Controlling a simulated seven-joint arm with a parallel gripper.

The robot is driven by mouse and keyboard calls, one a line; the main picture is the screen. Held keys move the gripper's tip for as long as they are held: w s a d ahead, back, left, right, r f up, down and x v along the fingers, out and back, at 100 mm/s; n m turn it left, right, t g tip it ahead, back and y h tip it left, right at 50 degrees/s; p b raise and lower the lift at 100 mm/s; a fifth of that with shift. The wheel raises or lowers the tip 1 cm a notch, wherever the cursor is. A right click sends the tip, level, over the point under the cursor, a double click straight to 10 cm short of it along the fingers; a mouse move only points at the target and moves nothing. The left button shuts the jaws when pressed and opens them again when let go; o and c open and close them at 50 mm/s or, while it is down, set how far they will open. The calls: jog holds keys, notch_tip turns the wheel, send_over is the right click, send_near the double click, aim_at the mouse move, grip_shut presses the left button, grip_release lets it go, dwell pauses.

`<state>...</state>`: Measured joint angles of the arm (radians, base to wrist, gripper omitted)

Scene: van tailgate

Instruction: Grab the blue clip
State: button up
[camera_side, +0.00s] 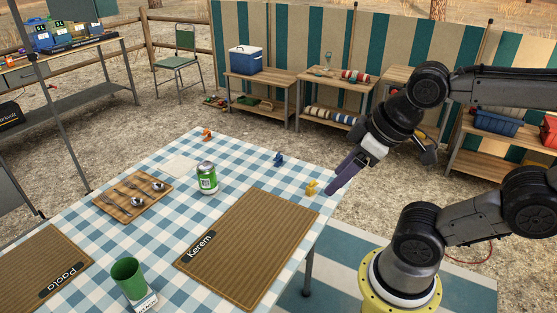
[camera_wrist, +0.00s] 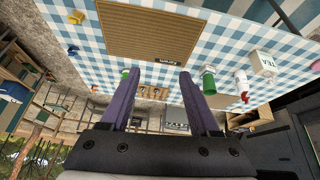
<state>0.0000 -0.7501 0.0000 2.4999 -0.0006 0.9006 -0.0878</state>
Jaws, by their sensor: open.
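The blue clip (camera_side: 278,159) is a small figure-like piece on the blue-and-white checked tablecloth (camera_side: 240,169), near the table's far right side. It also shows small at the left of the wrist view (camera_wrist: 72,51). My gripper (camera_side: 330,190) has two purple fingers, which are apart and empty in the wrist view (camera_wrist: 161,72). In the side view it hangs at the table's right corner, to the right of the blue clip and apart from it. A yellow clip (camera_side: 311,187) lies between them in the picture, close to my fingertips. An orange clip (camera_side: 207,134) is at the far edge.
A green-and-white can (camera_side: 207,179) stands left of the blue clip. A wooden cutlery tray (camera_side: 133,198), a white napkin (camera_side: 180,167), a green cup (camera_side: 129,279) and brown placemats (camera_side: 248,248) are also on the table. The cloth around the blue clip is clear.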

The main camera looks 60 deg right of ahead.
jog(key=w+d+r+n+t+h, duration=0.1)
jog(key=w+d+r+n, duration=0.2)
jog(key=w+r+n, duration=0.35)
jog(key=w+d+r+n+h, duration=0.1)
jog(key=w+d+r+n, duration=0.2)
jog(key=w+r+n, duration=0.35)
jog(key=w+d+f+n+g+h, duration=0.1)
jog(key=w+d+f+n, duration=0.1)
jog(key=w+d, duration=0.6)
jog(key=w+d+f+n+g+h, duration=0.1)
jog(key=w+d+f+n, duration=0.2)
jog(key=w, duration=0.8)
jog(key=g, duration=0.4)
send_over(279, 153)
jog(key=a, duration=0.2)
notch_tip(279, 153, down, 34)
jog(key=shift+a+f, duration=0.15)
jog(key=shift+h, duration=0.3)
jog(key=shift+x, duration=3.1)
